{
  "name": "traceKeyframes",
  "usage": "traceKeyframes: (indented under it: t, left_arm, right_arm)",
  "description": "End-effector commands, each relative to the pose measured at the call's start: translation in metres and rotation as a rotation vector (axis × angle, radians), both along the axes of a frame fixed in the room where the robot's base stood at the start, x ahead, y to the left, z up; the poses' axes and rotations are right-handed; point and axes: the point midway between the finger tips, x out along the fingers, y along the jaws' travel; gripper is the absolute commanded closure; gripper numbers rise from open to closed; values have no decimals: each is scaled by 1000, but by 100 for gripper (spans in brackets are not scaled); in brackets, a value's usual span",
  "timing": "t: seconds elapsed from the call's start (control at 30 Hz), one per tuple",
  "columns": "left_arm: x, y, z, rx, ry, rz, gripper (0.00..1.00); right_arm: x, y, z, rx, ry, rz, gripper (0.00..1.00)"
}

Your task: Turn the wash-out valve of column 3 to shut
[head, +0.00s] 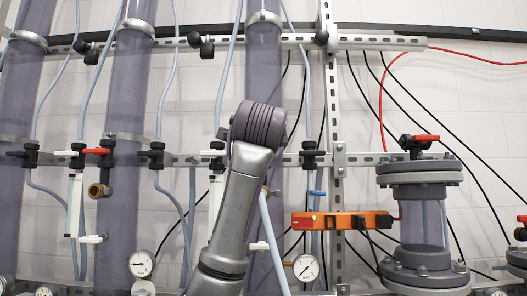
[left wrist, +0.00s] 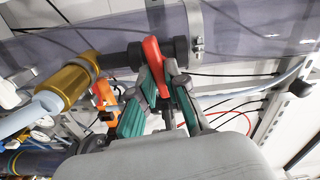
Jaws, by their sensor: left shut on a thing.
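In the left wrist view, the wash-out valve has a black body (left wrist: 122,60), a red lever handle (left wrist: 154,56) and a brass elbow (left wrist: 76,80) with a pale hose. The handle lies roughly crosswise to the body. My left gripper (left wrist: 164,82) has its green-padded fingers closed around the handle's near end. In the head view my left arm rises in front of a clear purple column (head: 263,60), third from the left, and hides the gripper and the valve. No column number is readable. My right gripper is in neither view.
A neighbouring column (head: 128,75) has a similar red-handled valve (head: 97,151) with a brass outlet. An orange power strip (head: 342,221), a flanged vessel (head: 424,222) and several black cables stand right of my arm. Thin hoses and gauges (head: 306,267) hang near the columns.

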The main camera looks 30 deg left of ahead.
Motion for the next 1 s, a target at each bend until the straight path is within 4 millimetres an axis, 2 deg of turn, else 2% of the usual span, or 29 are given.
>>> traceKeyframes:
  t: [0.33,0.9,0.93,1.0]
  left_arm:
    - [1,-1,-2,123,80,-2,100]
    - [1,-1,-3,147,97,-2,100]
    - [1,-1,-3,147,97,-2,82]
    - [1,-1,-3,146,96,-2,70]
  right_arm:
    - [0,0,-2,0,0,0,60]
    - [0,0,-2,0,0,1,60]
    - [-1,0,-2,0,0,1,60]
    - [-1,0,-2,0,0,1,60]
